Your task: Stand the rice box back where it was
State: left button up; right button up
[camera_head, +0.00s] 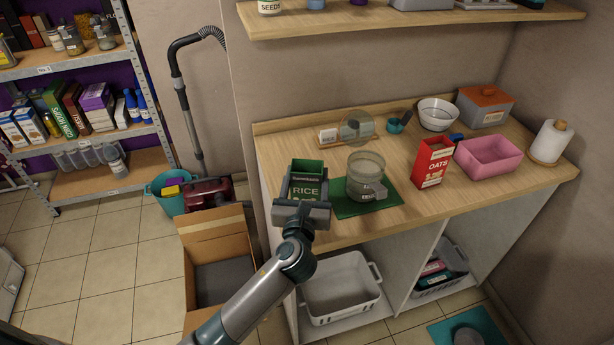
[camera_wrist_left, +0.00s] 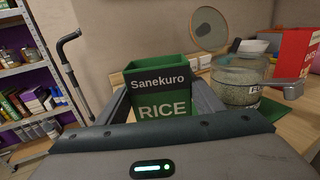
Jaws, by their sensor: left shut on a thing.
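The green rice box (camera_head: 305,187) with a dark label band is upright at the left end of the wooden counter. It also shows in the left wrist view (camera_wrist_left: 163,104), with its top open. My left gripper (camera_head: 304,196) is shut on the rice box, one finger on each side. Whether the box's base touches the counter is hidden by the gripper. My right gripper is in neither view.
An open cardboard box (camera_head: 222,255) is on the floor below left.

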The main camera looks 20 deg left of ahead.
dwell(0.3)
pick_arm(q)
jog(key=o, duration=1.3)
jog(key=shift+b+v, duration=1.1)
jog(key=shift+v, duration=4.95)
